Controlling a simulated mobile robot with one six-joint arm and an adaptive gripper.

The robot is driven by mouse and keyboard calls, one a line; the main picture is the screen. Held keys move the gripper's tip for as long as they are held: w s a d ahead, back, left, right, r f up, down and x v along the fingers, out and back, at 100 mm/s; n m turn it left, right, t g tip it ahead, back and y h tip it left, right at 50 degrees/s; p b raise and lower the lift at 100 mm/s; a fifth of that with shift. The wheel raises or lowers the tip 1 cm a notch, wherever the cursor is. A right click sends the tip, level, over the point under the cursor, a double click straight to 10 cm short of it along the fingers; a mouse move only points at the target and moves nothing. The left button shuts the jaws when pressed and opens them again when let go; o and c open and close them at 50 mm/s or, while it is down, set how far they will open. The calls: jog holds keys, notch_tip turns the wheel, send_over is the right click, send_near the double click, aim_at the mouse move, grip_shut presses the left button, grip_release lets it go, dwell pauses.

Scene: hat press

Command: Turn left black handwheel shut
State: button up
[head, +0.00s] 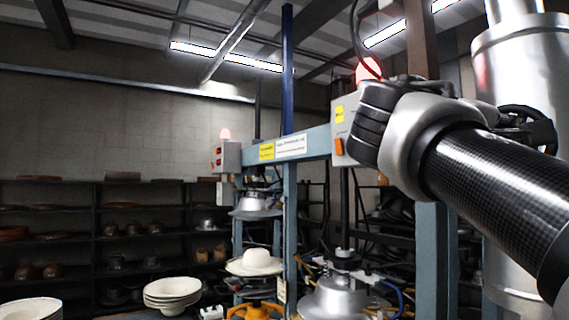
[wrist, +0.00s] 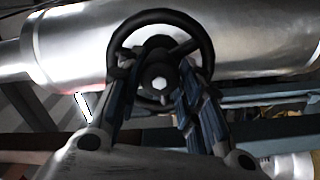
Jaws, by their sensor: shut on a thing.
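The black handwheel (wrist: 160,84) fills the upper middle of the wrist view, a round rim with spokes and a pale hex nut at its hub. It stands in front of a shiny metal cylinder (wrist: 255,40). My gripper (wrist: 155,72) has one finger on each side of the hub, shut on the wheel, with the fingertips overlapping its rim and spokes. In the head view, a black handwheel (head: 540,125) shows at the right edge, partly behind my arm. My wrist and forearm hide most of the gripper there.
A blue-grey press frame (head: 318,143) with control boxes (head: 228,157) stands left of my arm. Hat forms (head: 255,263) and a metal press head (head: 333,298) sit below. Dark shelves (head: 95,230) line the back wall. Pale stacked hats (head: 172,292) lie at the lower left.

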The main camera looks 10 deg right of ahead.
jog(key=shift+m+b, duration=4.1)
jog(key=shift+m, duration=10.9)
jog(key=o, duration=1.1)
